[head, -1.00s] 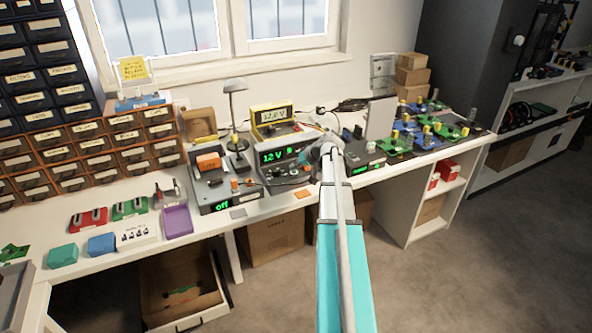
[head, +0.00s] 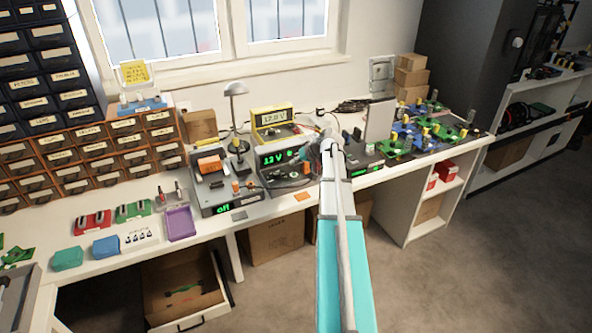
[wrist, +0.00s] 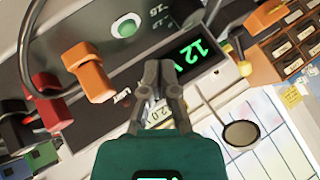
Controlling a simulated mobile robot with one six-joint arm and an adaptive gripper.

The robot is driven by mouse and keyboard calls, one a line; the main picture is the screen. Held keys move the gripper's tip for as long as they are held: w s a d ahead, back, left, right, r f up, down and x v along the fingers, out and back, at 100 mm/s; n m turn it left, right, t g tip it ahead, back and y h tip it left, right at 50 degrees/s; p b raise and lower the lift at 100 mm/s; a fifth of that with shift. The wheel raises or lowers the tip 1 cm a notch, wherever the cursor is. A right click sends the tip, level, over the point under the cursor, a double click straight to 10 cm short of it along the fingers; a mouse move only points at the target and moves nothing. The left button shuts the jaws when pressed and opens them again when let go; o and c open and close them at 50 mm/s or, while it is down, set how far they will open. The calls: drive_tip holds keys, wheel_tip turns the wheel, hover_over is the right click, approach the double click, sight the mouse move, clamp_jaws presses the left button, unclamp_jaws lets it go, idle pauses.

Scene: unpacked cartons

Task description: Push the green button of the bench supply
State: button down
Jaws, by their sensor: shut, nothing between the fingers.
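The bench supply (head: 262,158) stands on the white workbench, with a green "12 V" readout on its front. In the wrist view its grey front panel (wrist: 72,22) fills the upper left. The round green button (wrist: 124,27) in a white ring sits there, above and left of my fingertips. My gripper (wrist: 160,66) is shut and empty, with a visible gap in the picture between its tips and the button. I cannot tell its distance from the panel. In the head view my gripper (head: 324,156) is just right of the supply, partly hidden by my arm.
Orange plug (wrist: 90,72) and red plug (wrist: 42,86) stick out of the panel, with a cable looping left of the button. A yellow meter (head: 271,118) stands behind the supply. Another unit (head: 211,190) is to its left, and circuit boards (head: 440,128) lie to the right.

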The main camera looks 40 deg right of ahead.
sight(294, 174)
drive_tip(key=shift+r+p, duration=1.5)
drive_tip(key=shift+r, duration=0.25)
drive_tip(key=shift+w, duration=0.1)
